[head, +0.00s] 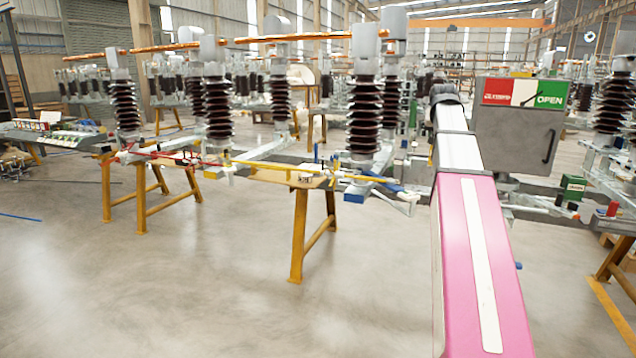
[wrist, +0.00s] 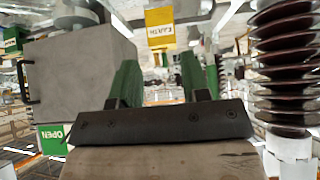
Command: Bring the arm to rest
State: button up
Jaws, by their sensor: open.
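My gripper (wrist: 160,82) shows in the wrist view as two green fingers on a dark bracket. The fingers stand apart with nothing between them, so it is open and empty. In the head view my pink and white arm reaches forward at the right, and its far end is beside a grey cabinet (head: 515,135). The gripper's fingers cannot be made out there. The cabinet carries a red, white and green OPEN sign (head: 524,93). In the wrist view the cabinet (wrist: 85,75) is at the left, and a yellow EARTH label (wrist: 160,25) appears upside down beyond the fingers.
Brown ribbed insulators (head: 365,115) stand in rows on grey frames left of my arm. One insulator (wrist: 287,65) is at the right of the wrist view. Yellow trestles (head: 300,235) stand on the floor. The concrete floor (head: 200,290) is clear at front left.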

jog(key=s+a+f+n+g+y, duration=0.15)
jog(key=a+f, duration=0.25)
jog(key=f, duration=0.6)
jog(key=s+a+f+g, duration=0.1)
jog(key=s+a+f, duration=0.25)
jog(key=f, duration=0.65)
jog(key=s+a+f+n+g+y, duration=0.15)
jog(key=a+f, duration=0.25)
jog(key=f, duration=0.5)
jog(key=s+a+f+g, duration=0.1)
jog(key=s+a+f, duration=0.2)
jog(key=s+f, duration=0.3)
jog(key=s+a+f+n+g, duration=0.1)
jog(key=s+a+f, duration=0.3)
jog(key=s+f, duration=0.3)
jog(key=s+a+f+g, duration=0.1)
jog(key=s+a+f, duration=0.3)
jog(key=f, duration=0.7)
jog(key=s, duration=0.2)
jog(key=shift+s, duration=0.4)
jog(key=shift+d, duration=0.15)
